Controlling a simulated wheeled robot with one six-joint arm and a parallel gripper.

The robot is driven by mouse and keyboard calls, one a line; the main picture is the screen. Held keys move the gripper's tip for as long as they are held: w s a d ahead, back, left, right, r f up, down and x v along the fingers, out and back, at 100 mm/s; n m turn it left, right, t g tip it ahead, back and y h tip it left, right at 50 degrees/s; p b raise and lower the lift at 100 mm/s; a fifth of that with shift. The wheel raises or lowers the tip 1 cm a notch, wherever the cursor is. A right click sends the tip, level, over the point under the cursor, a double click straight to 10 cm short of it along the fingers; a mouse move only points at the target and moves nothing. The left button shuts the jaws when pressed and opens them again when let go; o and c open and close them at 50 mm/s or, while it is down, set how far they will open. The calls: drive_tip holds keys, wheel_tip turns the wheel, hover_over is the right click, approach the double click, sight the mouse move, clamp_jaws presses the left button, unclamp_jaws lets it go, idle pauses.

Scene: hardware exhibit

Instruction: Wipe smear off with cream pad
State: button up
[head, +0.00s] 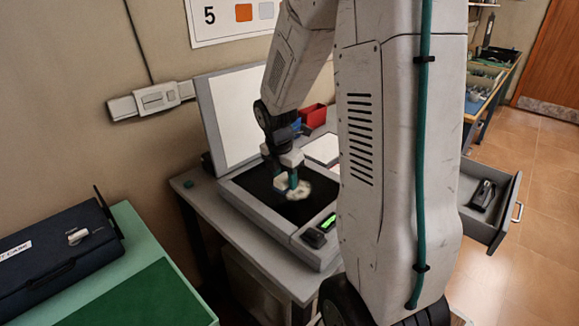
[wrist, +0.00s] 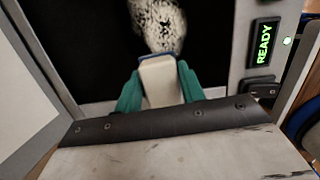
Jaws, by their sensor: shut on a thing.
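My gripper (wrist: 160,90), with teal fingers, is shut on the cream pad (wrist: 159,78), a block with a dark blue edge at its far end. In the head view my gripper (head: 288,181) is low over the black glass (head: 250,186) of a grey scanner-like device. The smear (wrist: 158,22), a speckled whitish patch on the glass, lies just beyond the pad's tip in the wrist view. The smear also shows in the head view (head: 303,191), right by the gripper. I cannot tell whether the pad touches the glass. The pad hides part of the smear.
The device's lid (head: 237,112) stands open at the back. A green READY display (wrist: 264,43) is on the right of its frame. A red bin (head: 314,116) stands behind. An open drawer (head: 487,213) juts out at right. A dark case (head: 55,262) lies on the green-topped table at left.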

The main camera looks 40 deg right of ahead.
drive_tip(key=shift+r, duration=1.95)
